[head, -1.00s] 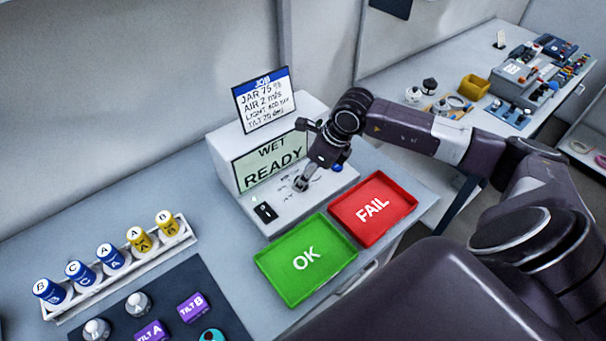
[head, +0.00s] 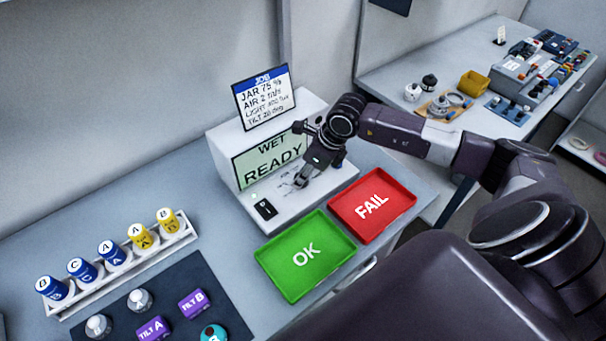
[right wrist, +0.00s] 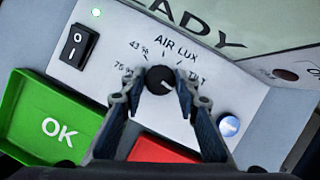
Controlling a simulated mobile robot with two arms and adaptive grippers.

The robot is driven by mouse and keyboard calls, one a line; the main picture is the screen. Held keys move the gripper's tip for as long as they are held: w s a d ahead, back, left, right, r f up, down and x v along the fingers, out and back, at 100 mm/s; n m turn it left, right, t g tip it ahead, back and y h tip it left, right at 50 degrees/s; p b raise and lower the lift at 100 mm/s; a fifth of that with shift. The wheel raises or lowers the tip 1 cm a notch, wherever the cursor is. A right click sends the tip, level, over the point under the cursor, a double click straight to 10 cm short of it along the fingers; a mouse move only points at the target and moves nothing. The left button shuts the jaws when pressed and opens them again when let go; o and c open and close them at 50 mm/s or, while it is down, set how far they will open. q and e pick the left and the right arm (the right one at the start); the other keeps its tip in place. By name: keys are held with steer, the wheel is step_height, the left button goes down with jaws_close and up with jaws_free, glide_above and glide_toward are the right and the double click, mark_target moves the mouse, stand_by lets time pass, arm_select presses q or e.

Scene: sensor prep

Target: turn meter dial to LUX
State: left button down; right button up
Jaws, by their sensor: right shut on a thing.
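The meter (head: 222,162) is a pale box on the table. Its screen (head: 269,159) reads WET READY. In the right wrist view its round black dial (right wrist: 159,80) has labels around it: 75%, 43%, AIR, LUX and TILT. A light mark shows on the dial's face, but I cannot tell surely which label it points to. My right gripper (right wrist: 160,88) is shut on the dial, with one finger on each side. In the head view, the right gripper (head: 301,180) reaches down to the meter's front panel and hides the dial. My left gripper is not in view.
A black rocker switch (right wrist: 74,45) with a green light and a blue button (right wrist: 229,126) flank the dial. The green OK tray (head: 285,287) and red FAIL tray (head: 345,213) lie just in front. A rack of jars (head: 75,299) stands left.

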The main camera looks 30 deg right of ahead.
steer(key=shift+w+d+f+n+b, duration=0.15)
steer(key=shift+n+b, duration=0.25)
steer(key=shift+b, duration=0.3)
steer(key=n+y+b, duration=0.1)
steer(key=n+b, duration=0.1)
steer(key=b, duration=0.1)
steer(key=n+g+b, duration=0.1)
steer(key=n+b, duration=0.2)
steer(key=shift+w+n+g+y+b, duration=0.15)
steer(key=shift+n+g+y+b, duration=0.15)
steer(key=shift+y+b, duration=0.1)
steer(key=n+g+b, duration=0.1)
steer(key=n+b, duration=0.2)
steer(key=n, duration=0.1)
steer(key=shift+w+n+g+y+b, duration=0.1)
steer(key=shift+n+g+y+b, duration=0.2)
steer(key=shift+g+b, duration=0.1)
steer(key=shift+w+r+n+g+b, duration=0.1)
steer(key=shift+n+g+b, duration=0.4)
steer(key=shift+n, duration=0.65)
steer(key=shift+r+n+g+b, duration=0.1)
steer(key=shift+n+g+b, duration=0.2)
steer(key=shift+n+b, duration=0.65)
steer(key=shift+n, duration=0.4)
steer(key=o, duration=1.2)
steer(key=shift+c, duration=0.2)
